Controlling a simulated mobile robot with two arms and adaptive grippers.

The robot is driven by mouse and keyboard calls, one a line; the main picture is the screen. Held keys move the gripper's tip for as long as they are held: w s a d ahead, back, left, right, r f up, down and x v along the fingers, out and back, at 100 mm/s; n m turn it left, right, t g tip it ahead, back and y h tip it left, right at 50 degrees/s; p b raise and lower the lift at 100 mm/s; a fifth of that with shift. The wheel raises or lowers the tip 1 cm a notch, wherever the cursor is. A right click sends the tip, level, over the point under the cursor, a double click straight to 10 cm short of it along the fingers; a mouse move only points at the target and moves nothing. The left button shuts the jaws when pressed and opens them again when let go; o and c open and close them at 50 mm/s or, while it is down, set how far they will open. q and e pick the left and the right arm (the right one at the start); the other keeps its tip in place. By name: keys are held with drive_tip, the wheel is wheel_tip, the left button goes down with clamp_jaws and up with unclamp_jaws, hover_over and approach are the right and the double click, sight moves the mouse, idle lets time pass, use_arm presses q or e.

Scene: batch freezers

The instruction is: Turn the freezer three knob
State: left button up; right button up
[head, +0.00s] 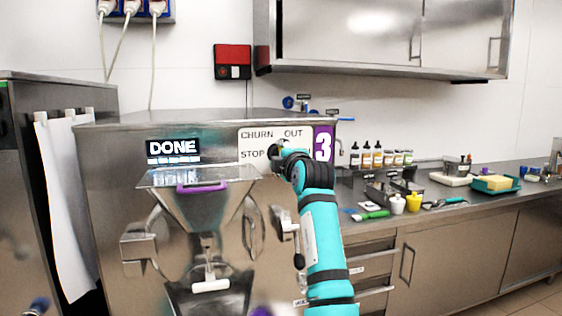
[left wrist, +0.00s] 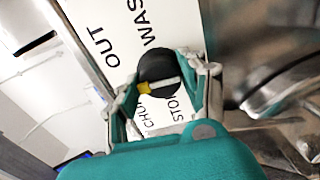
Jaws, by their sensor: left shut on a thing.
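Freezer three (head: 105,190) is a steel machine with a purple "3" label (head: 323,146) and a display (head: 173,148) reading "DONE". Its black knob (left wrist: 157,66) sits on a white label plate (head: 256,133) marked CHURN, OUT, STOP and, in the left wrist view, WAS(H). The knob has a pale bar with a yellow tip. In the left wrist view the tip points left, between OUT and CHURN. My left gripper (head: 279,152) is shut on the knob, a finger on either side (left wrist: 165,92). In the head view it hides most of the knob. My right gripper is out of view.
A clear-lidded hopper with a purple handle (head: 202,187) and a spout lie left of my arm. A steel counter (head: 450,210) at right holds bottles (head: 366,155), cups (head: 398,204) and a green tray (head: 495,186). A wall cabinet (head: 350,35) hangs above.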

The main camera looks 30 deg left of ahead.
use_arm(q)
drive_tip(key=n+b, duration=0.1)
drive_tip(key=n, duration=1.4)
drive_tip(key=shift+f, duration=0.1)
drive_tip(key=shift+n, duration=0.3)
drive_tip(key=o, duration=1.2)
wheel_tip(320, 180, up, 10)
drive_tip(key=shift+r, duration=0.1)
